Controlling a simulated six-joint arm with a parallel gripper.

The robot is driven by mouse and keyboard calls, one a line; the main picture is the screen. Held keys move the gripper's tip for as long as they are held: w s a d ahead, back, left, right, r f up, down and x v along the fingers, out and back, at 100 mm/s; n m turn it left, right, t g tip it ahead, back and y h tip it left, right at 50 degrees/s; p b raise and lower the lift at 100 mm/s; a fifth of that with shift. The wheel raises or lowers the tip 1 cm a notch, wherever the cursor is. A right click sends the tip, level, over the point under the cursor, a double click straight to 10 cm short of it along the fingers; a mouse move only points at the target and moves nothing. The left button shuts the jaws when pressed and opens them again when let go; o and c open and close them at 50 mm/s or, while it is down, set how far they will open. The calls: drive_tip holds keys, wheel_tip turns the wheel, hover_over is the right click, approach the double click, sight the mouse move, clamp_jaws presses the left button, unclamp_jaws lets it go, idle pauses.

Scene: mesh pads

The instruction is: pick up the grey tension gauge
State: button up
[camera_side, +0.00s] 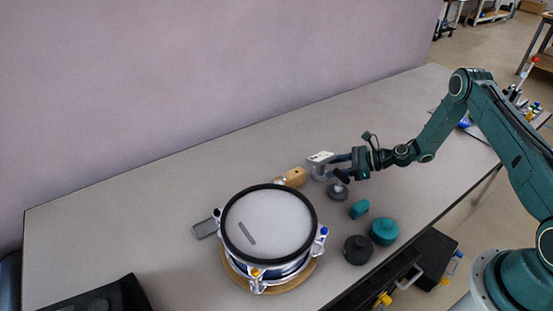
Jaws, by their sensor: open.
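A small round grey piece with a raised middle, which looks like the grey tension gauge (337,191), stands on the table right of the drum. My gripper (338,167) is open, with its dark fingers pointing left, just above and behind this piece in the picture. The lower finger partly overlaps the top of the piece; I cannot tell if they touch. A grey piece with a pale flat top (320,158) stands right at the fingertips, and its contact with them is unclear.
A drum with a pale mesh head (275,215) stands on a wooden base. Nearby are a wooden block (294,177), a teal block (359,209), a teal round pot (384,231), a dark round pot (357,250) and a flat grey piece (204,229). The table's back left is clear.

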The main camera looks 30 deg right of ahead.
drive_tip(key=shift+x, duration=1.25)
clamp_jaws()
